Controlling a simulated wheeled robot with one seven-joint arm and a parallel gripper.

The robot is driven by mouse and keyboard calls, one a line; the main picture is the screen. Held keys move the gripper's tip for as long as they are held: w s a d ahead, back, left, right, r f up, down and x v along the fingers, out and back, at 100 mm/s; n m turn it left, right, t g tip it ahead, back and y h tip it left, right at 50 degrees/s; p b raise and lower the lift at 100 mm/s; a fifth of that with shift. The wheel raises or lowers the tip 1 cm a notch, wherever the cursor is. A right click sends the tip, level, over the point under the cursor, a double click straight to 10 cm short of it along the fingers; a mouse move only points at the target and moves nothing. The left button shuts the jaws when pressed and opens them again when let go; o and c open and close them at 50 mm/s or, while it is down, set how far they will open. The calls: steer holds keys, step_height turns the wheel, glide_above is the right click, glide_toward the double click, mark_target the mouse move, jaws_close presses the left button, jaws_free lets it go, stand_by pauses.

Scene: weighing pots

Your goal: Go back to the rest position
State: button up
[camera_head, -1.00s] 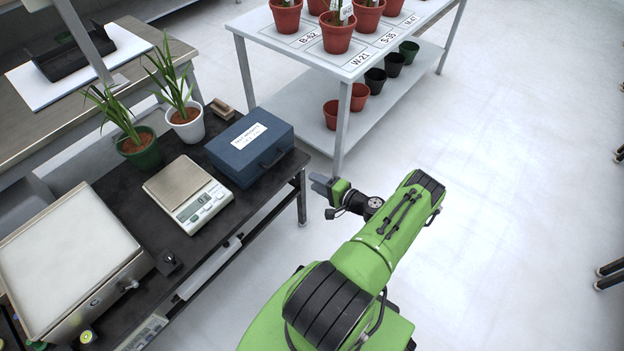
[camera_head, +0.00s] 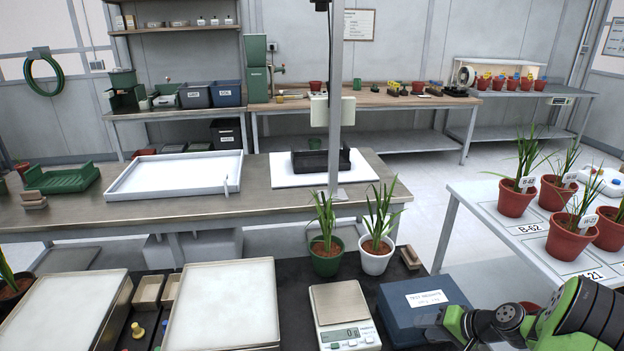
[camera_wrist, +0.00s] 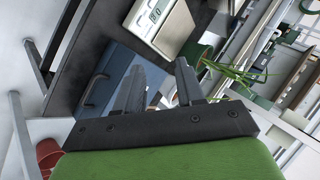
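My gripper (camera_wrist: 160,80) is open in the wrist view, with two dark fingers apart and nothing between them. In the head view my gripper (camera_head: 436,334) is at the lower right, by the front right side of a blue box (camera_head: 415,298); I cannot tell the gap there. The scale (camera_head: 343,306) stands left of the box, its pan empty and its display lit. A green pot (camera_head: 325,262) and a white pot (camera_head: 375,262), each with a plant, stand upright behind the scale. The box also shows behind the fingers in the wrist view (camera_wrist: 112,75).
A white table (camera_head: 478,203) at right bears red potted plants on labelled places. Shallow trays (camera_head: 222,300) fill the dark bench's left. Behind it is a workbench (camera_head: 270,200) with a white tray and a post. A small wooden block (camera_head: 409,257) lies behind the box.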

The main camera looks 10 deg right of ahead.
steer(key=s+a+r+n+g+h, duration=0.1)
steer(key=s+a+r+n+g, duration=0.15)
steer(key=a+r, duration=0.5)
steer(key=s+a+r+n+g+h, duration=0.1)
steer(key=s+a+r+n+h, duration=0.15)
steer(key=a+r, duration=0.5)
steer(key=s+a+r+n+t, duration=0.1)
steer(key=s+a+r, duration=0.15)
steer(key=s, duration=0.35)
steer(key=s+a+r+n+h, duration=0.1)
steer(key=s+a+r, duration=0.15)
steer(key=s, duration=0.25)
steer(key=s+a+r+n+t, duration=0.1)
steer(key=s+a, duration=0.3)
steer(key=s, duration=0.2)
step_height(320, 180, up, 14)
steer(key=p, duration=1.3)
steer(key=shift+w+d+f+g, duration=0.25)
steer(key=shift+d+g, duration=0.05)
steer(key=shift+g, duration=0.05)
